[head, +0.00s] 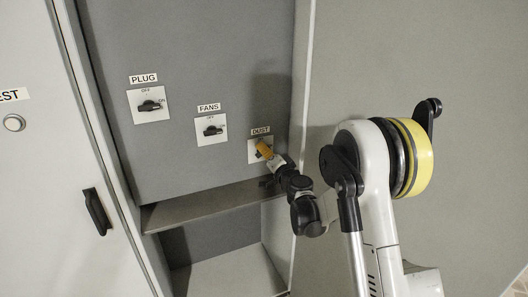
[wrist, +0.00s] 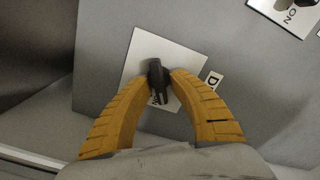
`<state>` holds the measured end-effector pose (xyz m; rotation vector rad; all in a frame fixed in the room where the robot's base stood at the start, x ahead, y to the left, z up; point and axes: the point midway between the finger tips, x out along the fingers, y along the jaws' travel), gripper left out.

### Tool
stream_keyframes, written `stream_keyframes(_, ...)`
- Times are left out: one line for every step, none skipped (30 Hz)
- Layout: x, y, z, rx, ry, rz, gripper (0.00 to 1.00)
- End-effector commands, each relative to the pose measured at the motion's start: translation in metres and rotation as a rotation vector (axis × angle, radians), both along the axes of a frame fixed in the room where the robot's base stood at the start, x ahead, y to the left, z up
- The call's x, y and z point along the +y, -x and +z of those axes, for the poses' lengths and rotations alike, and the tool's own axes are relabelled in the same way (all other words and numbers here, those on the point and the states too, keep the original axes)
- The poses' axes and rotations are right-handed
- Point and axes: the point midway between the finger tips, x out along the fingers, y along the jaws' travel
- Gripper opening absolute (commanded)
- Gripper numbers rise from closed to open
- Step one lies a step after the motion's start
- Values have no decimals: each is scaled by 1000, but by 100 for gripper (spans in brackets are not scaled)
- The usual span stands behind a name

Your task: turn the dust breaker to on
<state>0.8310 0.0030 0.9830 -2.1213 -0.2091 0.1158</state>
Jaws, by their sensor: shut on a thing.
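The dust breaker's white plate (head: 253,155) is on the grey panel, under the label DUST (head: 260,131). In the wrist view the plate (wrist: 146,48) shows with its black knob (wrist: 156,82). My gripper (wrist: 159,78) has its two yellow fingers on either side of the knob, shut on it. In the head view my gripper (head: 264,150) is at the dust plate and covers most of the knob.
The FANS breaker (head: 211,130) and the PLUG breaker (head: 150,106) are to the left on the same panel. A grey ledge (head: 205,203) juts out below. A side wall (head: 303,90) stands close to the right of the dust breaker. A door handle (head: 97,211) is at left.

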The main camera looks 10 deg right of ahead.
Motion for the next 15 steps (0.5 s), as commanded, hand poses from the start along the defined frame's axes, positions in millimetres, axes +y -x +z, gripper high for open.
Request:
stream_keyframes(0, 0, 0, 1, -9, -1, 0)
stream_keyframes(0, 0, 0, 3, -17, -1, 0)
stream_keyframes(0, 0, 0, 6, -31, -1, 0)
stream_keyframes(0, 0, 0, 8, -43, -1, 0)
stream_keyframes(0, 0, 0, 11, -56, -1, 0)
stream_keyframes(0, -1, 0, 15, -78, -1, 0)
stream_keyframes(0, -1, 0, 18, -95, -1, 0)
stream_keyframes(-1, -1, 0, 22, -114, -1, 0)
stream_keyframes(-1, -1, 0, 27, -140, -1, 0)
stream_keyframes(-1, -1, 0, 32, -162, -1, 0)
stream_keyframes(-1, -1, -1, 36, -183, -1, 0)
stream_keyframes(-1, -1, -1, 42, -212, -1, 0)
stream_keyframes(-1, -1, -1, 46, -235, -1, 0)
stream_keyframes(-1, -1, -1, 51, -257, -1, 0)
stream_keyframes(-1, -1, -1, 56, -286, -1, 0)
